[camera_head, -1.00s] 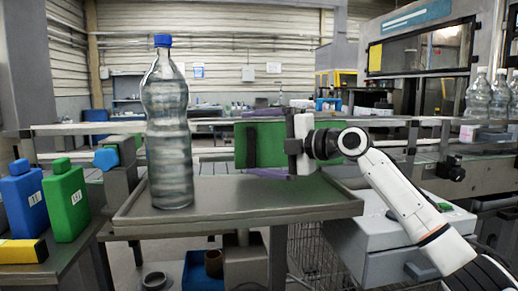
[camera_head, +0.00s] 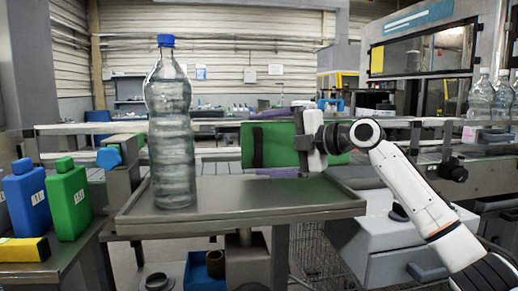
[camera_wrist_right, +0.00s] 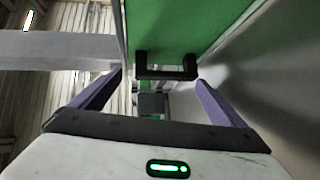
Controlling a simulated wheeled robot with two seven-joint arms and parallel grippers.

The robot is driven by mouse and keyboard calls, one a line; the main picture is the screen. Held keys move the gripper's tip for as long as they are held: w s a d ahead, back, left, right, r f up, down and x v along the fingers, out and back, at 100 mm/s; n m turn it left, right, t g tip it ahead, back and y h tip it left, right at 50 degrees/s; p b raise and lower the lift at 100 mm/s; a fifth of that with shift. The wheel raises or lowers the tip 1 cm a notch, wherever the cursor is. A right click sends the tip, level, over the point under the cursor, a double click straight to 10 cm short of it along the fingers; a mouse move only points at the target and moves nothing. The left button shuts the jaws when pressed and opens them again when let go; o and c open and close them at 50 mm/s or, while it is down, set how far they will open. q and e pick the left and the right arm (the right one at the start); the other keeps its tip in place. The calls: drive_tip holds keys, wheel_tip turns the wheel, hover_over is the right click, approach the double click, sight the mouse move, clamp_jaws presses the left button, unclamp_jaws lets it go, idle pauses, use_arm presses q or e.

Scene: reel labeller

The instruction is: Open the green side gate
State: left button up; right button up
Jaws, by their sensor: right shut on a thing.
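The green side gate (camera_head: 280,140) is an upright green panel behind the steel table, with a black upright handle (camera_head: 257,147) on its face. My right gripper (camera_head: 257,143) reaches it from the right, its purple fingers above and below the handle. In the right wrist view the black handle (camera_wrist_right: 166,73) lies between the fingertips (camera_wrist_right: 160,76), with the green panel (camera_wrist_right: 185,25) beyond. My wrist hides part of the gate's right side. My left gripper is not in view.
A clear bottle with a blue cap (camera_head: 171,130) stands on the steel table (camera_head: 270,193), left of the gate. Blue (camera_head: 27,195) and green (camera_head: 69,200) jugs stand at the left. A conveyor (camera_head: 430,150) runs behind. A grey cabinet (camera_head: 385,235) stands below my right arm.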

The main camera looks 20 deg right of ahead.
drive_tip(key=shift+f+b+v, duration=0.1)
drive_tip(key=shift+b+v, duration=0.55)
drive_tip(key=shift+v, duration=0.95)
drive_tip(key=shift+f+b+v, duration=0.15)
drive_tip(key=shift+b+v, duration=0.5)
drive_tip(key=shift+v, duration=0.9)
drive_tip(key=shift+s, duration=0.4)
